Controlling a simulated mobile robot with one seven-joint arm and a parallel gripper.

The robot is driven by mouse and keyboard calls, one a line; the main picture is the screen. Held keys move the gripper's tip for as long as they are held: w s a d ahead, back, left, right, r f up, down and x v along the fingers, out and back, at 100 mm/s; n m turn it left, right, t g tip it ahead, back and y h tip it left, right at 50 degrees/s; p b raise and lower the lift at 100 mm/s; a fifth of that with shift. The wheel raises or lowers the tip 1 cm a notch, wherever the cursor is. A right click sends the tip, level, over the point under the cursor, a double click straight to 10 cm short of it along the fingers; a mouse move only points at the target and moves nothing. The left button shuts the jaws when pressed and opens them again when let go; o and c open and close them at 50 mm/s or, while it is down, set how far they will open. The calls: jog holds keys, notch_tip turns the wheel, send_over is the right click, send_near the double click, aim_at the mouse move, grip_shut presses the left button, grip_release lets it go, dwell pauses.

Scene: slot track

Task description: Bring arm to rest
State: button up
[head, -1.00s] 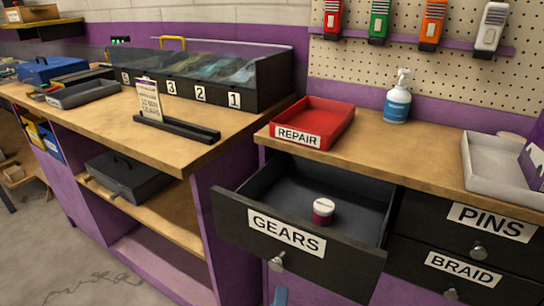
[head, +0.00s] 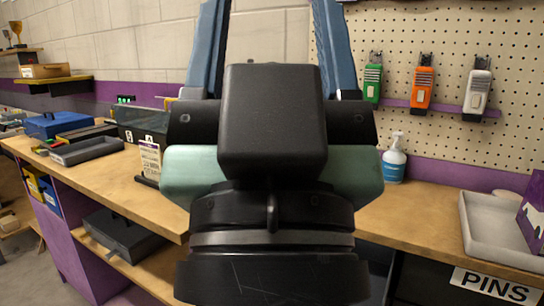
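My gripper (head: 270,45) fills the middle of the head view, raised in front of the camera with its two blue fingers pointing up. The fingers are wide apart and only wall shows between them, so it is open and empty. My gripper and wrist hide the middle of the workbench, including where the red tray and the gears drawer were seen.
A wooden bench (head: 420,222) runs behind my arm. On it stand a spray bottle (head: 394,160), a grey tray (head: 490,235), a sign holder (head: 149,160) and a dark tray (head: 86,151). A pegboard (head: 450,40) holds several devices. A dark case (head: 118,232) sits on the lower shelf.

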notch_tip(320, 180, up, 25)
jog(key=p, duration=2.3)
notch_tip(320, 180, down, 66)
jog(key=s+a+b, duration=0.1)
jog(key=b, duration=6.4)
jog(key=shift+s, duration=0.4)
jog(key=shift+r, duration=0.25)
